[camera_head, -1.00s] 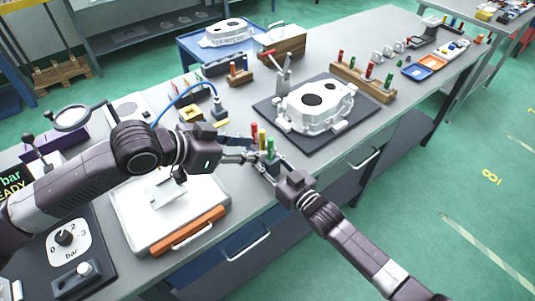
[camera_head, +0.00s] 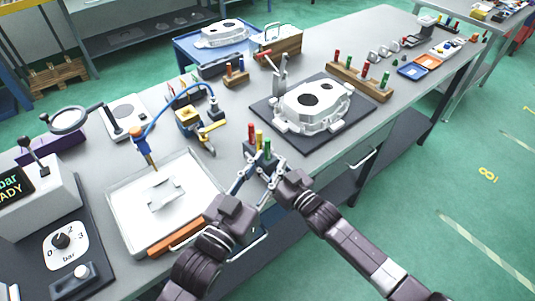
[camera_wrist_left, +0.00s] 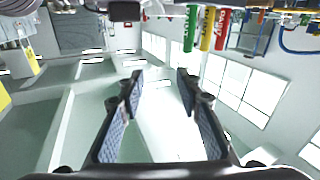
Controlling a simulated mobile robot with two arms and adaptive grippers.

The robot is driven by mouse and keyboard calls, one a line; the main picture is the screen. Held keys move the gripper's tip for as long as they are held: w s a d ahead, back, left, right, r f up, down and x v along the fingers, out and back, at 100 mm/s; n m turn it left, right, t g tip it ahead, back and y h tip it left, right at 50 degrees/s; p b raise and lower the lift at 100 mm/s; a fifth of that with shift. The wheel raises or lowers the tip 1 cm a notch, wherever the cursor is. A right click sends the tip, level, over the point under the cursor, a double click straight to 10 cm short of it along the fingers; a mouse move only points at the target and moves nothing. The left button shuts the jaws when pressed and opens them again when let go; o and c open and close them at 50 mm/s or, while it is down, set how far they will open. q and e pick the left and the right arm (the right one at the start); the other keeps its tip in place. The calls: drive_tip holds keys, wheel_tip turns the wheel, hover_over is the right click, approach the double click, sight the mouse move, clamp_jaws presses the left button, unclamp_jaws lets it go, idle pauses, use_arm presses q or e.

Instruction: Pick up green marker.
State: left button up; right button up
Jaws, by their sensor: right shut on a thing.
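The green marker (camera_head: 267,148) stands upright at the near right of a dark holder, beside a yellow marker (camera_head: 259,139) and a red marker (camera_head: 251,133). In the left wrist view the green marker (camera_wrist_left: 190,28) hangs upside down at the top, beyond my left fingertips. My left gripper (camera_wrist_left: 160,82) is open with nothing between its fingers; in the head view it is just left of and below the markers. My right gripper (camera_head: 271,176) is shut on the marker holder (camera_head: 261,163) from the near right side; its fingertips are partly hidden.
A white tray (camera_head: 119,205) with an orange handle lies left of the holder. A casting (camera_head: 312,104) sits on a dark mat (camera_head: 268,112) behind it. A yellow tool (camera_head: 190,121) and a blue hose are at the back left. The bench's front edge is close to both grippers.

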use_arm(q)
drive_tip(key=s+a+f+n+t+y, duration=0.1)
drive_tip(key=s+a+f+n+y, duration=0.15)
drive_tip(key=a+f+y, duration=0.2)
approach(267, 145)
drive_tip(key=w+f, duration=0.1)
drive_tip(key=w, duration=0.2)
drive_tip(key=shift+m+h, duration=0.35)
drive_tip(key=shift+h, duration=0.1)
drive_tip(key=x, duration=0.2)
drive_tip(key=r+x, duration=0.1)
drive_tip(key=x, duration=0.1)
drive_tip(key=shift+w+d, duration=0.3)
drive_tip(key=shift+w+d+f, duration=0.1)
drive_tip(key=shift+w, duration=0.25)
clamp_jaws()
